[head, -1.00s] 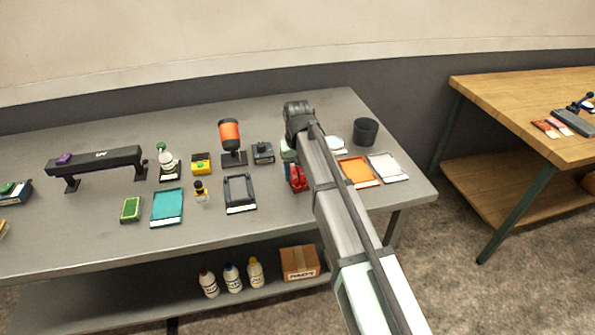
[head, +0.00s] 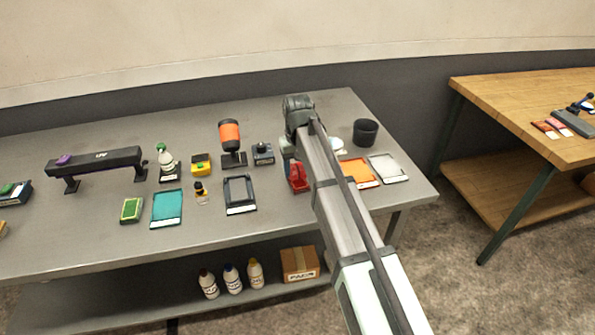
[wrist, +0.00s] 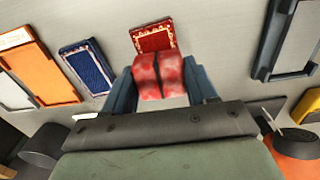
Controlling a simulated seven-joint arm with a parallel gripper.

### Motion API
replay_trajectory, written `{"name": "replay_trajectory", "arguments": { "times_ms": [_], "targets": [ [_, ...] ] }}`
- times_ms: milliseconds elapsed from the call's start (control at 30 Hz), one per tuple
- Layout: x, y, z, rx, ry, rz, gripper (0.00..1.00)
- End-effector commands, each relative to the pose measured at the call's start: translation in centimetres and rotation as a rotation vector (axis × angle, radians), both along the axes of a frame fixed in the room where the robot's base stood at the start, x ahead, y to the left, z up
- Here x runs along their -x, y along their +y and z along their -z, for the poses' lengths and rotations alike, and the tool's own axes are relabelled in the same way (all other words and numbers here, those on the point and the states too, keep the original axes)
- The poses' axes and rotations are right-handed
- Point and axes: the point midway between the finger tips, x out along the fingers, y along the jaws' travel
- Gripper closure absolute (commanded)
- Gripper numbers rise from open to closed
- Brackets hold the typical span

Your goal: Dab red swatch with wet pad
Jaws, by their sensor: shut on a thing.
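The red swatch (wrist: 152,37), with a pale patterned border, lies on the grey bench at the top middle of the wrist view. My gripper (wrist: 161,82) is shut on a blotchy red pad (wrist: 147,76) with a dark line down its middle. The pad overlaps the near edge of the swatch in this view; I cannot tell whether they touch. In the head view, my gripper (head: 291,162) is low over the bench, and red shows there (head: 298,179), but pad and swatch cannot be told apart. My arm hides part of that spot.
A blue patterned swatch (wrist: 87,67) and an orange tray (wrist: 42,72) lie left of the red swatch in the wrist view. A black-framed tray (head: 240,193), an orange-topped device (head: 230,140) and a dark cup (head: 365,132) stand nearby. Bare bench lies in front.

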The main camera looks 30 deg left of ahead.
Motion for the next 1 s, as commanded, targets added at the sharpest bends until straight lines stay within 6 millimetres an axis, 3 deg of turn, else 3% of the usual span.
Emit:
{"name": "replay_trajectory", "arguments": {
  "times_ms": [700,1000],
  "targets": [
    [0.0,0.0,-4.7,-0.001,-0.001,0.0,0.67],
    [0.0,0.0,-5.0,-0.001,-0.001,0.0,0.67]
  ]
}}
